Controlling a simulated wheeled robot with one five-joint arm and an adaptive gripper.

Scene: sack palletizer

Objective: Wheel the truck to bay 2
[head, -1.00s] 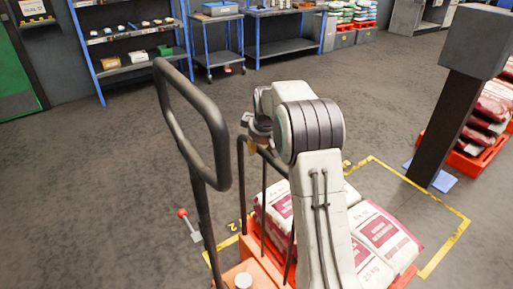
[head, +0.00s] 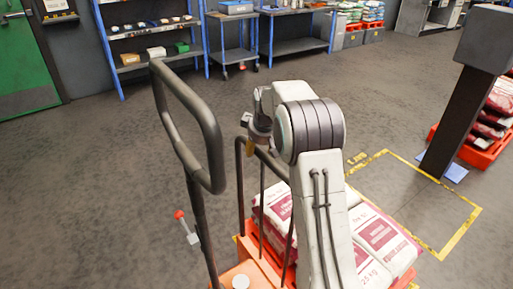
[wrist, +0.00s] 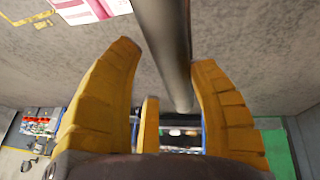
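The orange truck (head: 236,270) stands close in front of me, with a tall dark loop handle (head: 214,140) at the left and dark upright rails (head: 262,195). It carries white and maroon sacks (head: 380,238), which also show in the wrist view (wrist: 88,8). My gripper (head: 251,146) is at the top of the rails, partly hidden by my arm. The contact itself is hard to see. A yellow floor outline (head: 462,232) shows right of the truck; its number cannot be read.
A dark post (head: 455,120) on a blue base stands at the right, near red pallets of sacks (head: 485,150). Shelving (head: 150,55), a wheeled cart (head: 238,52) and a green door (head: 25,65) line the back. The floor at the left and middle is clear.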

